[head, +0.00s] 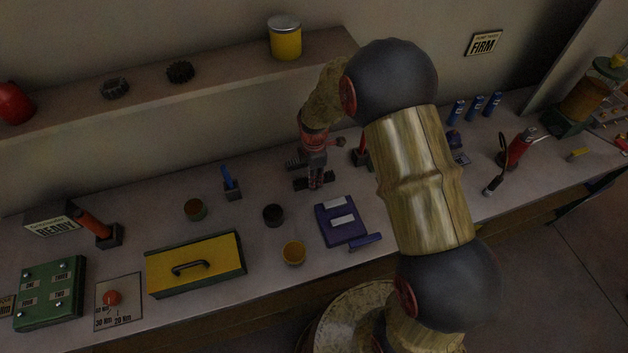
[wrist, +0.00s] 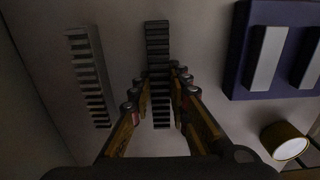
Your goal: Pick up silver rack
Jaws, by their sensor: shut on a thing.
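A grey toothed rack (wrist: 157,38) lies between the fingers of my gripper (wrist: 158,93) in the wrist view. My gripper is shut on it near its middle, and both ends stick out past the fingers. In the head view my gripper (head: 316,184) points down at the bench with this rack (head: 328,178) across its tips. I cannot tell whether the rack touches the bench. A second toothed rack (wrist: 88,76) lies apart to the left in the wrist view, and behind my gripper in the head view (head: 294,164). The light is dim, so which grey is silver is hard to tell.
A purple tray (head: 341,222) lies just in front of my gripper. A shelf (head: 220,75) runs along the wall behind. My arm hides part of the bench.

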